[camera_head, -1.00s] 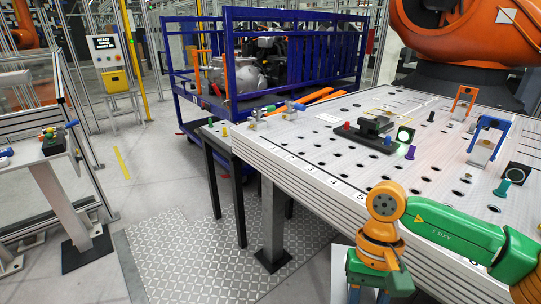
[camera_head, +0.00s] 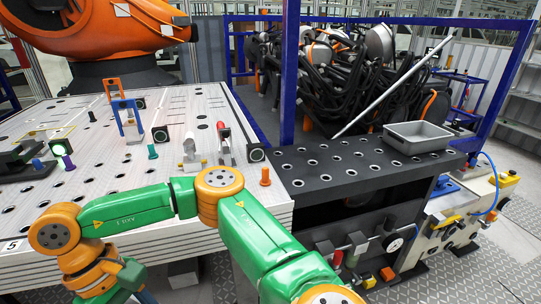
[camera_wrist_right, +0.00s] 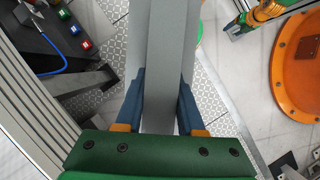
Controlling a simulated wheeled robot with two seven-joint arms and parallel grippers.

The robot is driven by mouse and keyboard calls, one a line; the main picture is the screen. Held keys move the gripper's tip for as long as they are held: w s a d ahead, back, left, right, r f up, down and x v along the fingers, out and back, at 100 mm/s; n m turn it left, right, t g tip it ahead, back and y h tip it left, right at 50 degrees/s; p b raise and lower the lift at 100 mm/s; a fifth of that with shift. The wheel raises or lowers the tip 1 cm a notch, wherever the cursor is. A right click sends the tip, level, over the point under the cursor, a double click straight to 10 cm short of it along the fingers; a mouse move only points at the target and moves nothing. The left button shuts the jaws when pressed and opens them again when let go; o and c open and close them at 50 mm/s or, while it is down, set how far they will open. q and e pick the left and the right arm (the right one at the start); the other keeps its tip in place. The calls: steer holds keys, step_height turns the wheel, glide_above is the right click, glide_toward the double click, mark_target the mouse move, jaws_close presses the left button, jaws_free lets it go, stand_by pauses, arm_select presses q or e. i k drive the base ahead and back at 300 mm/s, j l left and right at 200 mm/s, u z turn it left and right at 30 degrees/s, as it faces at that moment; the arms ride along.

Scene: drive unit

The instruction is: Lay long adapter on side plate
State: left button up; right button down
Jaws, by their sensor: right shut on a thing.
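In the right wrist view, my right gripper (camera_wrist_right: 160,85) has its blue fingers closed on both sides of a long grey bar, which looks like the long adapter (camera_wrist_right: 165,35). The bar runs away from the green palm to the top edge. In the head view, my right arm bends across the front of the work table, with its wrist at lower left; its jaws and the bar cannot be made out there. The dark perforated plate at the right, which looks like the side plate (camera_head: 350,160), is apart from that wrist.
A grey tray (camera_head: 418,137) stands at the plate's right end. A slanted grey rod (camera_head: 395,85) rises behind the plate, near a cart of black parts. The white work table (camera_head: 180,100) carries fixtures and pegs. The plate's left and middle part is bare.

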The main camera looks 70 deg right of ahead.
mark_target(334, 158)
steer(key=k+l, duration=0.3)
steer(key=l, duration=0.15)
steer(key=k+l, duration=0.3)
steer(key=l, duration=0.15)
steer(key=k+l, duration=0.3)
steer(key=l, duration=0.2)
steer(key=k+l, duration=0.25)
steer(key=l, duration=0.2)
